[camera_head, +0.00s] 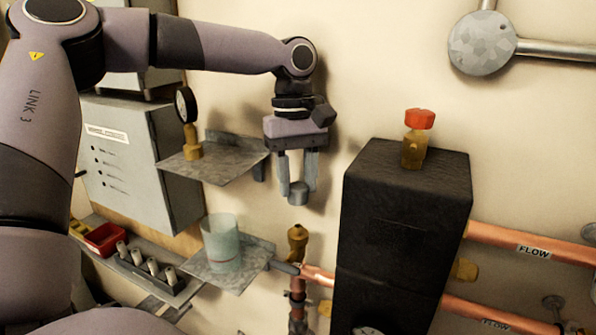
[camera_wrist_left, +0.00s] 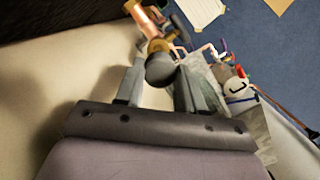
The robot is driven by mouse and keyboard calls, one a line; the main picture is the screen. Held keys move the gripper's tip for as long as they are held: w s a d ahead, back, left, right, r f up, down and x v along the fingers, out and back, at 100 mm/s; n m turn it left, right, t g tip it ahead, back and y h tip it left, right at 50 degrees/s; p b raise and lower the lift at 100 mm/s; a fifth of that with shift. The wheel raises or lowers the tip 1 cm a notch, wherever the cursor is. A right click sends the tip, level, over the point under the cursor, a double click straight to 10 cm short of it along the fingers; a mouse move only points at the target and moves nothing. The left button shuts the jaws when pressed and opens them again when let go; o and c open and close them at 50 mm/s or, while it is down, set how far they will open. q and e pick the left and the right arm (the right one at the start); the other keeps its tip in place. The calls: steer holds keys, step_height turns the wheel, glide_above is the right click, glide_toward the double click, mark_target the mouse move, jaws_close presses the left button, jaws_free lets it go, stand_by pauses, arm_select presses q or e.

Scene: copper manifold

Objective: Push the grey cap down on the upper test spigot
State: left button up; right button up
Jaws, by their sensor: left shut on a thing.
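My left gripper (camera_head: 298,187) points down in front of the wall, its two fingers shut on the grey cap (camera_head: 298,194). The cap is a small grey cylinder between the fingertips. It also shows in the left wrist view (camera_wrist_left: 161,69), between the fingers. Below the cap in the head view is a brass spigot (camera_head: 298,236) on top of the copper pipework, with a visible gap between them. In the left wrist view, brass fittings (camera_wrist_left: 155,46) show beyond the cap and are partly hidden by it. My right gripper is not in view.
To the left are a metal shelf (camera_head: 225,168) with a gauge (camera_head: 187,108), and a lower shelf (camera_head: 235,275) bearing a clear beaker (camera_head: 221,240). Copper pipes (camera_head: 505,238) run right.

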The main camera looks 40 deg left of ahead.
arm_select(q)
glide_above(299, 227)
steer(key=shift+w+a+f, duration=0.1)
steer(key=shift+a+f, duration=0.05)
steer(key=shift+f, duration=1.1)
steer(key=shift+a+f, duration=0.15)
steer(key=shift+f, duration=1.05)
steer(key=shift+f+b, duration=0.35)
steer(key=shift+f, duration=0.6)
steer(key=o, duration=1.1)
steer(key=shift+r, duration=0.1)
step_height(299, 227, up, 20)
steer(key=shift+p, duration=0.3)
